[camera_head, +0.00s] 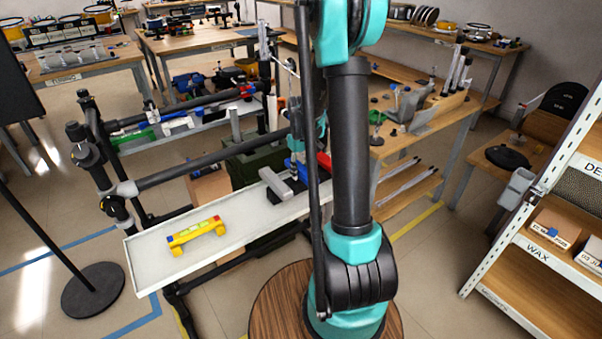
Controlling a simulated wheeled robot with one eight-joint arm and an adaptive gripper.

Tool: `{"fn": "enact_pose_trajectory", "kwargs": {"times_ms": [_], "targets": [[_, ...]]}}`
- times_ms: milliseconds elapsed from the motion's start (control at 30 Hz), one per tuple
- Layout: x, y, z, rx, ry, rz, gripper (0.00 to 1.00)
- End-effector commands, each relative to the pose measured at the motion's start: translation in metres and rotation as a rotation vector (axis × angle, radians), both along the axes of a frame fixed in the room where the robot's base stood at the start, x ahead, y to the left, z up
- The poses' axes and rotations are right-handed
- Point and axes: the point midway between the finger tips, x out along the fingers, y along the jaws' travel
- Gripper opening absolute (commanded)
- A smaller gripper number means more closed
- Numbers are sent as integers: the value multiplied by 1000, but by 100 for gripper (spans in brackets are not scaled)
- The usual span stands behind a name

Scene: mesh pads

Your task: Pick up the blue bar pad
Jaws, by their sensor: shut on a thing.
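A blue piece that looks like the blue bar pad (293,168) shows at the far right end of the white tray, just left of my arm. My gripper (297,152) is small and partly hidden behind my own arm links. It points down at the blue piece and appears shut on it. I cannot tell whether the blue piece touches the tray.
The long white tray (150,262) holds a yellow piece with blue and red parts (197,235) and a grey block (276,183). A red piece (324,162) is beside my arm. A black rail frame (185,173) stands behind the tray. A shelf (530,255) is right.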

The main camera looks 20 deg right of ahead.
Motion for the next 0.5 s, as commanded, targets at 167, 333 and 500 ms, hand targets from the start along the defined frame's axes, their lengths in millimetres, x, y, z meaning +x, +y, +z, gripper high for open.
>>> {"fn": "enact_pose_trajectory", "kwargs": {"times_ms": [167, 333, 500], "targets": [[0, 0, 0, 0, 0, 0, 0], [0, 0, 0, 0, 0, 0, 0], [0, 0, 3, 0, 0, 0, 0]]}}
